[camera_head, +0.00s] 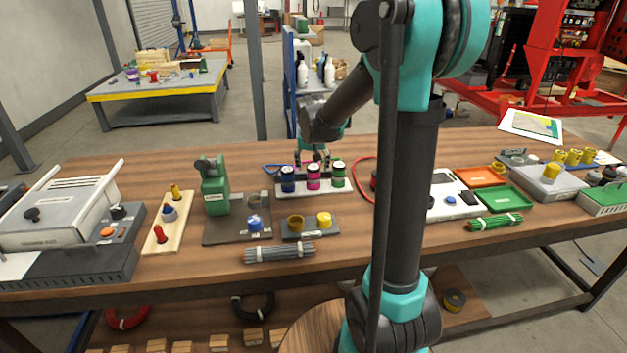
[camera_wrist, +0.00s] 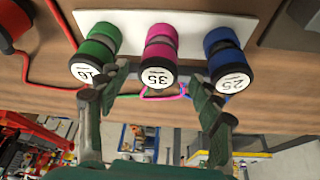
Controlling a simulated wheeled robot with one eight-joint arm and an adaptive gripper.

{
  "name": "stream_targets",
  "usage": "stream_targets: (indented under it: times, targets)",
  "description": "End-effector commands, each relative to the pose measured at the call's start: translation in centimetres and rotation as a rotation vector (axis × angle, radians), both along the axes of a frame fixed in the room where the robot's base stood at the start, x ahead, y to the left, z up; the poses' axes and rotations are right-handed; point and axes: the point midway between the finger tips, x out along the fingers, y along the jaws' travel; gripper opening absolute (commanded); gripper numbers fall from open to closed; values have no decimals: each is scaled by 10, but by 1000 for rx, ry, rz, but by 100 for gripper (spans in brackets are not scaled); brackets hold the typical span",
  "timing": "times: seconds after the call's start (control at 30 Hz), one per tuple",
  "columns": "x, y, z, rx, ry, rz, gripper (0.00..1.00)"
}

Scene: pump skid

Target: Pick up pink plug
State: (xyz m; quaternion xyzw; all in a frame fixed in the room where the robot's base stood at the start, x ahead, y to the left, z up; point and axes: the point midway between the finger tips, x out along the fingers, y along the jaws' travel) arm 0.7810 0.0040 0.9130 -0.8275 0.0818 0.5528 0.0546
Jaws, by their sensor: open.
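The pink plug (camera_head: 313,178) stands on a white base plate (camera_head: 268,194) in the middle of the table, between a blue plug (camera_head: 288,180) and a green plug (camera_head: 338,174). In the wrist view the pink plug (camera_wrist: 159,52) is in the centre, its round end marked 35. The green plug (camera_wrist: 95,50) is left of it, the blue plug (camera_wrist: 226,56) right of it. My gripper (camera_wrist: 165,82) is open, its fingers on either side of the pink plug's end. Whether they touch it, I cannot tell. In the head view my gripper (camera_head: 314,160) is just behind the plugs and partly hidden.
A green device (camera_head: 214,185) stands left of the plugs. A grey block (camera_head: 311,233) with yellow parts and a wire bundle (camera_head: 279,252) lie in front. A red cable (camera_head: 360,180) curves at the right. My own arm covers part of the table.

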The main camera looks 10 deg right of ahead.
Motion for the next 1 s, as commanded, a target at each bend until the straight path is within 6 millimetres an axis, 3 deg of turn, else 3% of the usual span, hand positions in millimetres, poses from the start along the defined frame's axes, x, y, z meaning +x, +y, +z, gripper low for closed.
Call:
stream_targets:
  times: [0.3,0.63,1.0]
  targets:
    - [14,-5,-37,0,0,0,65]
    - [15,-5,-41,0,0,0,63]
    - [15,-5,-41,0,0,0,18]
